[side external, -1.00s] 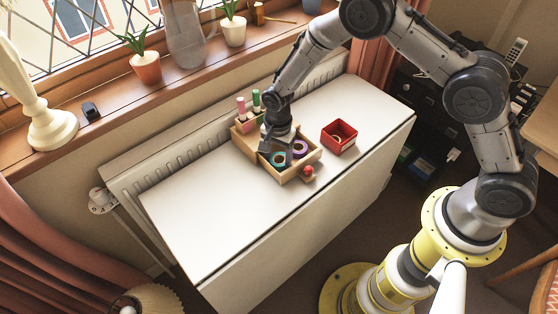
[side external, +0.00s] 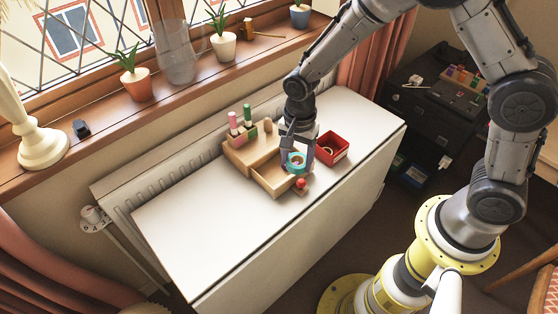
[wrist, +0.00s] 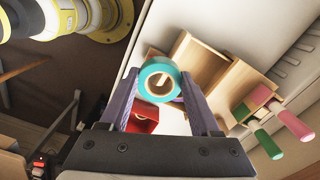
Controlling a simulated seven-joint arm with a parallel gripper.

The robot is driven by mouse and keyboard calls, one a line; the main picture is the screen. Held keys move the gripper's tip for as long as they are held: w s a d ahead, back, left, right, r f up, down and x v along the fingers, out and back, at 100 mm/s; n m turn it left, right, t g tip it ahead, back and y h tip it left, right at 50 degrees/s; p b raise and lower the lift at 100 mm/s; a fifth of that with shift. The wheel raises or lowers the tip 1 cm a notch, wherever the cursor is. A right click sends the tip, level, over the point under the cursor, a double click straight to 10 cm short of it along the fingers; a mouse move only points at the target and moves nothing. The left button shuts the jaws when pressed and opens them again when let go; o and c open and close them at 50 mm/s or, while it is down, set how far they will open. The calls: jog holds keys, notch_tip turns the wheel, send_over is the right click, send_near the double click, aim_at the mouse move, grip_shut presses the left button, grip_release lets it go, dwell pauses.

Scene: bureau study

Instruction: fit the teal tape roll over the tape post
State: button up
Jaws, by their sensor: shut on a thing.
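The teal tape roll (side external: 296,161) is held between the two fingers of my gripper (side external: 298,153), above the open drawer of the wooden desk organizer (side external: 250,154). In the wrist view the teal roll (wrist: 159,79) sits between the fingertips (wrist: 160,82), its round hole facing the camera. A short wooden peg (side external: 268,125), which looks like the tape post, stands at the back of the organizer, left of my gripper and apart from the roll. It also seems to show in the wrist view (wrist: 241,112). A purple edge behind the teal roll is mostly hidden.
The open drawer has a red knob (side external: 300,183). A red box (side external: 332,148) stands to the right. Pink (side external: 233,122) and green (side external: 247,115) upright sticks stand beside the peg. The white tabletop (side external: 190,215) is clear at the left and front.

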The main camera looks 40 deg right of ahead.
jog(key=s+d+r, duration=0.2)
jog(key=s+r, duration=0.1)
jog(key=s, duration=0.3)
jog(key=w+a+r+n, duration=0.1)
jog(key=w+r, duration=0.2)
jog(key=w, duration=0.4)
send_over(267, 119)
jog(key=shift+a+f+m, duration=0.3)
jog(key=shift+f+m, duration=0.1)
jog(key=shift+f, duration=0.3)
jog(key=shift+d+f, duration=0.2)
jog(key=shift+f, duration=2.1)
jog(key=shift+f, duration=2.7)
